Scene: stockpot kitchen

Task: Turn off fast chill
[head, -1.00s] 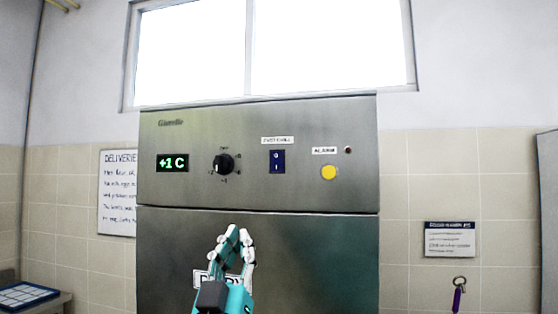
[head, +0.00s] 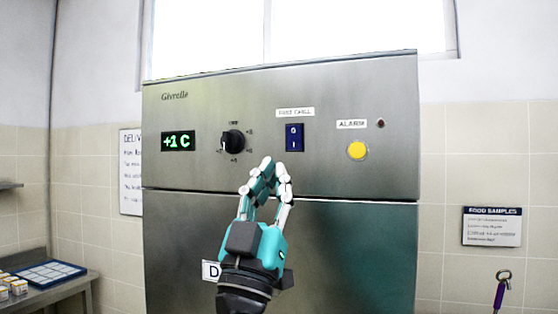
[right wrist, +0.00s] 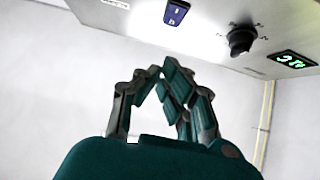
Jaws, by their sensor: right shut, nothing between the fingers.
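The fast chill switch (head: 294,137) is a dark blue rocker marked 0 at the top and I at the bottom, under a small white label, on the steel cabinet's upper panel (head: 330,90). I cannot tell which side is pressed in. My right gripper (head: 271,165) is shut and empty, fingers pointing up, below and slightly left of the switch, apart from it in the picture. In the right wrist view the fingertips (right wrist: 160,72) close together below the switch (right wrist: 176,12). My left gripper is not in view.
A green display (head: 178,141) reads +1 C. A black knob (head: 233,142) sits left of the switch. A yellow alarm button (head: 357,150) and a small red lamp (head: 380,123) are to its right. A tray (head: 45,272) lies on a side table at left.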

